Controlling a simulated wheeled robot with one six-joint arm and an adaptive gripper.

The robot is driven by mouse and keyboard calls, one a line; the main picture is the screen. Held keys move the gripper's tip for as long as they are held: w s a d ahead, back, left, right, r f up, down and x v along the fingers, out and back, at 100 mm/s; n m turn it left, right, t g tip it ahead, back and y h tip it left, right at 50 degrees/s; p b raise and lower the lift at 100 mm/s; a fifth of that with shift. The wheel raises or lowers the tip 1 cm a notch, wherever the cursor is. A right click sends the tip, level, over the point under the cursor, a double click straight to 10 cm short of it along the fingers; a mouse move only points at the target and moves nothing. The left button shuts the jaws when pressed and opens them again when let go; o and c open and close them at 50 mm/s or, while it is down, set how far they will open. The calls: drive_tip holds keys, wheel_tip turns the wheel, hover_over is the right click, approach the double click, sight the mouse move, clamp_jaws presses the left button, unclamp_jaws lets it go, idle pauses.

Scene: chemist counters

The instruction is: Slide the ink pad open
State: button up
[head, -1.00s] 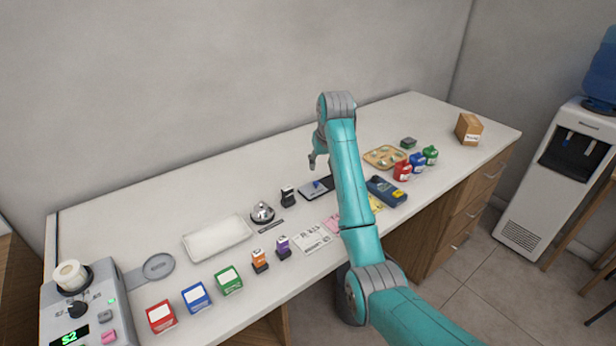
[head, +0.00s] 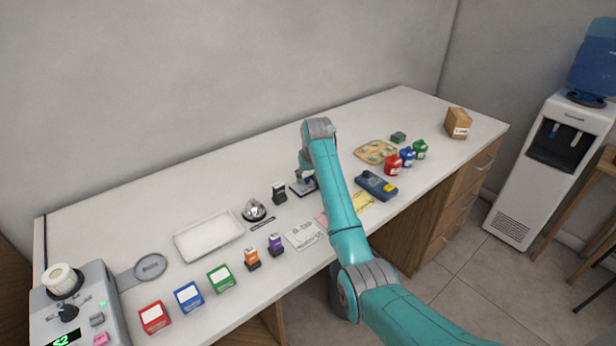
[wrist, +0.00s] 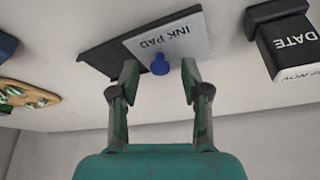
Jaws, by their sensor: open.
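The ink pad (wrist: 185,40) shows in the wrist view as a pale lid lettered "INK PAD" with a round blue knob (wrist: 160,65). The lid lies offset over a dark base (wrist: 112,52), which shows at the left. My gripper (wrist: 160,74) is open, with one finger on each side of the knob; whether either finger touches it I cannot tell. In the head view the ink pad (head: 301,190) is partly hidden behind my gripper and arm.
A black date stamp (wrist: 288,42) stands close by the ink pad; it also shows in the head view (head: 279,193). A bell (head: 254,210) and a white tray (head: 208,236) are farther left. A blue device (head: 372,184) and a wooden tray (head: 374,152) are to the right.

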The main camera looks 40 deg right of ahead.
clamp_jaws()
drive_tip(key=d, duration=0.6)
drive_tip(key=shift+w+d, duration=0.1)
drive_tip(key=shift+d, duration=0.25)
unclamp_jaws()
drive_tip(key=v, duration=1.2)
drive_tip(key=shift+f, duration=0.1)
